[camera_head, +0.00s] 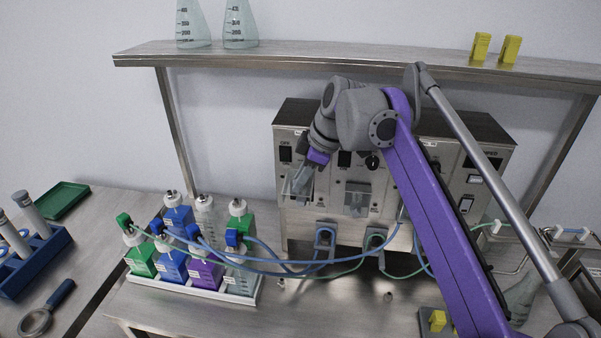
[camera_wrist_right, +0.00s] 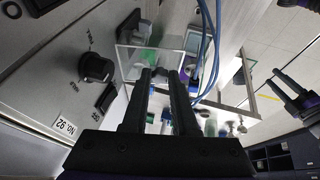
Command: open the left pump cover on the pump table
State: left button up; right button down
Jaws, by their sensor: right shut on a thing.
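The pump table's steel pump unit (camera_head: 330,222) stands under the shelf. Its left pump cover (camera_head: 297,187) is a clear plate at the unit's left end. My right gripper (camera_head: 303,175) reaches it from above and is shut on it. In the right wrist view the clear cover (camera_wrist_right: 135,65) stands out from the panel at an angle, with my right fingertips (camera_wrist_right: 161,76) at its edge. A second clear cover (camera_head: 357,199) hangs on the panel to the right. A dark two-pronged shape (camera_wrist_right: 290,95), seemingly my left gripper, shows at the right of the wrist view; its opening is unclear.
A white tray (camera_head: 190,288) of capped bottles stands left of the unit. Blue and green tubes run from it to the unit. My right arm hides the unit's middle right. Glass flasks (camera_head: 193,28) and yellow blocks (camera_head: 481,46) stand on the shelf.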

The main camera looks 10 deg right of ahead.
pick_arm(q)
jog(key=shift+r, duration=0.2)
pick_arm(e)
jog(key=c, duration=0.7)
grip_release()
pick_arm(q)
jog(key=r, duration=0.1)
jog(key=w+r+p, duration=0.1)
jog(key=r+p, duration=0.1)
jog(key=shift+w, duration=0.25)
pick_arm(e)
jog(key=v, duration=1.1)
jog(key=shift+w, duration=0.1)
jog(key=s+d+f+m+h, duration=0.1)
jog(key=s+d+f+m, duration=0.1)
jog(key=s+f+m, duration=0.3)
jog(key=s+d+f+m+t+h, duration=0.1)
jog(key=s+f+m, duration=0.4)
jog(key=s+f, duration=0.6)
jog(key=s+d+f+m+t+h, duration=0.1)
jog(key=s+d+f+m, duration=0.3)
jog(key=f, duration=1.2)
jog(key=shift+s+f+m+h, duration=0.2)
jog(key=shift+s+m, duration=0.15)
jog(key=shift+s, duration=0.7)
jog(key=shift+s+f+m+h, duration=0.2)
jog(key=shift+s+m, duration=0.15)
jog(key=shift+s, duration=0.7)
